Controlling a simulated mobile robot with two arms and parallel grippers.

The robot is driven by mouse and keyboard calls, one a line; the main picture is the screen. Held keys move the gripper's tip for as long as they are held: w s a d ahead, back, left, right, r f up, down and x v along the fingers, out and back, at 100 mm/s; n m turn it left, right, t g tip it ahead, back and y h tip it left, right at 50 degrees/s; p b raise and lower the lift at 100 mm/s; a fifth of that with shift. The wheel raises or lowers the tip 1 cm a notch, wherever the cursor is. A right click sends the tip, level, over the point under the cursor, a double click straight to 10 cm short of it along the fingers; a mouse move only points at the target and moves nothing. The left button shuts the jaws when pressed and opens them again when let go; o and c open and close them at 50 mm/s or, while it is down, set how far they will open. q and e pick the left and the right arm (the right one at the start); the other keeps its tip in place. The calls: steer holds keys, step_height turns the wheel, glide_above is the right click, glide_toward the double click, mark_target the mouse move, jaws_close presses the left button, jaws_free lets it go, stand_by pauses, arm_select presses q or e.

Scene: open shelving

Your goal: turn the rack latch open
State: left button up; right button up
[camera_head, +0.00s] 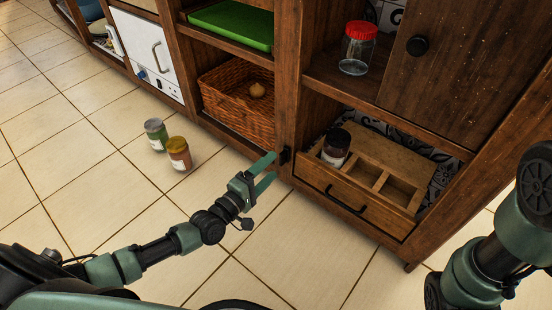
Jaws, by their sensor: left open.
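A small dark latch (285,157) sits on the wooden upright beside the lower compartment, which holds a drawer-like wooden rack (368,160) with open slots.
A wicker basket (235,107), a green tray (236,22) and a red-lidded glass jar (357,48) are on shelves. The floor in front is clear.

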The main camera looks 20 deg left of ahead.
arm_select(q)
steer(key=p+v, duration=0.1)
steer(key=v, duration=0.2)
steer(key=shift+s+a, duration=0.1)
steer(key=shift+s, duration=0.25)
